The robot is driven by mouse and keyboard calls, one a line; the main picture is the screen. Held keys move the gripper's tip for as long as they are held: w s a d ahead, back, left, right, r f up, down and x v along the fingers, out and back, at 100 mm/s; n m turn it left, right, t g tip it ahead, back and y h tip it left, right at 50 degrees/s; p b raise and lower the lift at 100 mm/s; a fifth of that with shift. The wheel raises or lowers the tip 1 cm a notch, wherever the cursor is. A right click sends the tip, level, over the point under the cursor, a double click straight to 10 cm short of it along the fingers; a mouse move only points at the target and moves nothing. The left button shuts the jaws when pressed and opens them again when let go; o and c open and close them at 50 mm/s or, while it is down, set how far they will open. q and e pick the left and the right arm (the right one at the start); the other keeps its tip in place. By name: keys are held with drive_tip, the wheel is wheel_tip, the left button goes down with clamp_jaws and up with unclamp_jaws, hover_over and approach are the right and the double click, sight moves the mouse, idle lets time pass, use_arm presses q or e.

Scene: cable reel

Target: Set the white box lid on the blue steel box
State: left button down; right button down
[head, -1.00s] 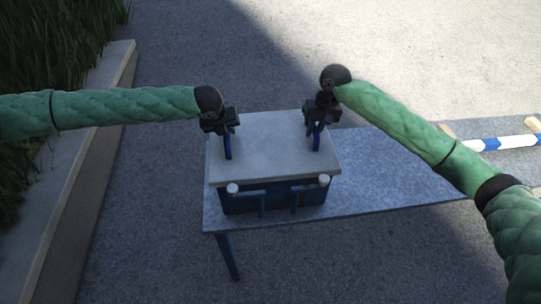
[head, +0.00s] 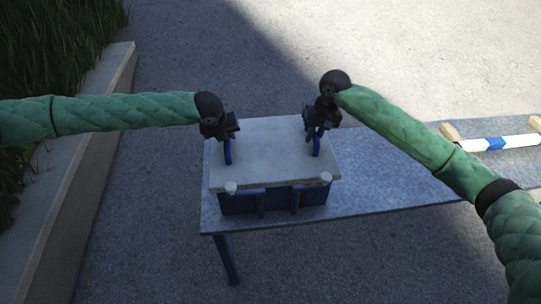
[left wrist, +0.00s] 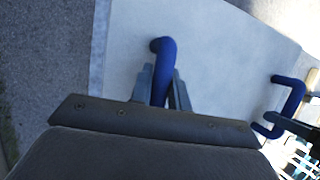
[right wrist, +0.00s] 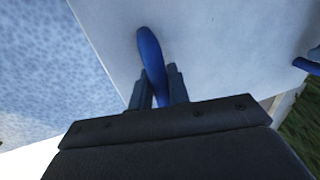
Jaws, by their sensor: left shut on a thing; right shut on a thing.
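The white box lid (head: 262,160) lies level over the blue steel box (head: 280,201) in the head view. The lid covers the box top, and only the blue front with its bars and two white-capped posts shows below. I cannot tell whether the lid touches the rim. My left gripper (head: 227,139) is shut on the lid's left blue handle (left wrist: 163,70). My right gripper (head: 317,132) is shut on the right blue handle (right wrist: 151,62). Both wrist views show the fingers around the handles, above the lid's flat surface.
The box stands at the left end of a grey table (head: 390,170). A low kerb (head: 85,170) with grass runs along the left. The table between box and bar is clear.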

use_arm(q)
drive_tip(key=shift+a+f+b, duration=0.2)
drive_tip(key=shift+f+b, duration=0.1)
drive_tip(key=shift+f, duration=0.15)
use_arm(e)
drive_tip(key=shift+d+f, duration=0.15)
drive_tip(key=shift+f, duration=0.25)
use_arm(q)
drive_tip(key=c, duration=1.3)
unclamp_jaws()
drive_tip(key=shift+c, duration=0.2)
use_arm(e)
drive_tip(key=c, duration=1.3)
unclamp_jaws()
drive_tip(key=shift+c, duration=0.2)
use_arm(q)
drive_tip(key=shift+d, duration=0.1)
drive_tip(key=shift+r, duration=0.15)
use_arm(e)
drive_tip(key=shift+r, duration=0.5)
use_arm(q)
drive_tip(key=v, duration=1.1)
drive_tip(key=shift+s+r, duration=0.2)
drive_tip(key=shift+r, duration=0.15)
use_arm(e)
wheel_tip(320, 180, up, 11)
drive_tip(key=d, duration=0.2)
drive_tip(key=shift+w, duration=0.15)
drive_tip(key=shift+f, duration=0.15)
